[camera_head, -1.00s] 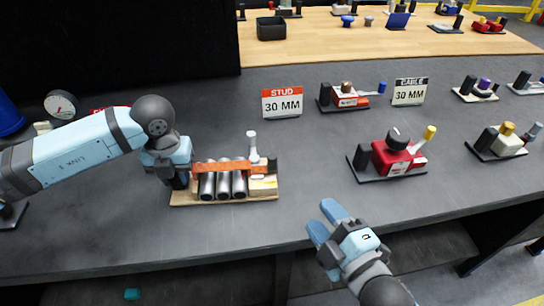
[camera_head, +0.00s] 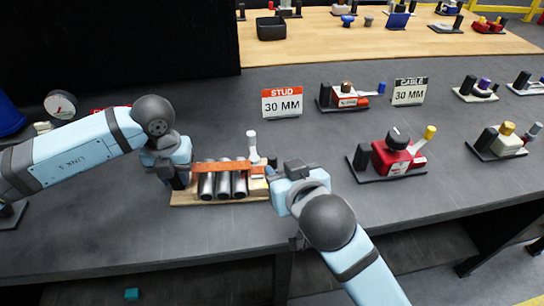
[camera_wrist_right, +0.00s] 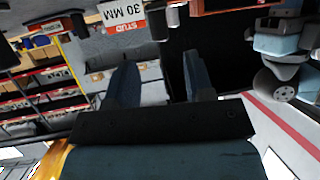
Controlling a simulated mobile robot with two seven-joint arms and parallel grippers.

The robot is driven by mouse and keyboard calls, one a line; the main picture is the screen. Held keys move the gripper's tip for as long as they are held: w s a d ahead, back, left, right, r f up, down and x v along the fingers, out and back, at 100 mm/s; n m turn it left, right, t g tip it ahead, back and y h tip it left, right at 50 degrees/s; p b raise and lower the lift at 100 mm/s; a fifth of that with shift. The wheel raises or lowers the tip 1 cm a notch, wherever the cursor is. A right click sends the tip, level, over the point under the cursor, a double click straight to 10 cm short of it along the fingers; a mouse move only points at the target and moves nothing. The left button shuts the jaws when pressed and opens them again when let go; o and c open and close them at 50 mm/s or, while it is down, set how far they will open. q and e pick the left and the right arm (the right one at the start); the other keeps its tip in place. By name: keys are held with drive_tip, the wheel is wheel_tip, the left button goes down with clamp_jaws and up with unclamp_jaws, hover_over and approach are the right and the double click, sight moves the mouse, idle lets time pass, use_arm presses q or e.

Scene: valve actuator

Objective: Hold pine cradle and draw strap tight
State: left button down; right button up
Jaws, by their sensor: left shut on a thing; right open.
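The pine cradle (camera_head: 180,201) is a pale wooden base on the dark bench, holding three metal cylinders (camera_head: 223,186) side by side. An orange strap (camera_head: 220,167) runs across their tops toward a pale block with an upright white lever (camera_head: 252,143) at the right end. My left gripper (camera_head: 180,181) is shut on the cradle's left end; its fingertips are mostly hidden. My right gripper (camera_head: 273,174) is at the cradle's right end. The right wrist view shows its two fingers (camera_wrist_right: 160,78) apart with nothing clearly between them.
The STUD 30 MM sign (camera_head: 282,102) stands behind the cradle. A red device (camera_head: 393,158) on a dark plate is to the right, with other fixtures beyond. A round gauge (camera_head: 60,105) is at left. The bench front edge runs below my right arm.

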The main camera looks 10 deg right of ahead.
sight(274, 160)
drive_tip(key=x, duration=0.7)
drive_tip(key=shift+w+f, duration=0.15)
drive_tip(key=shift+w, duration=0.1)
clamp_jaws()
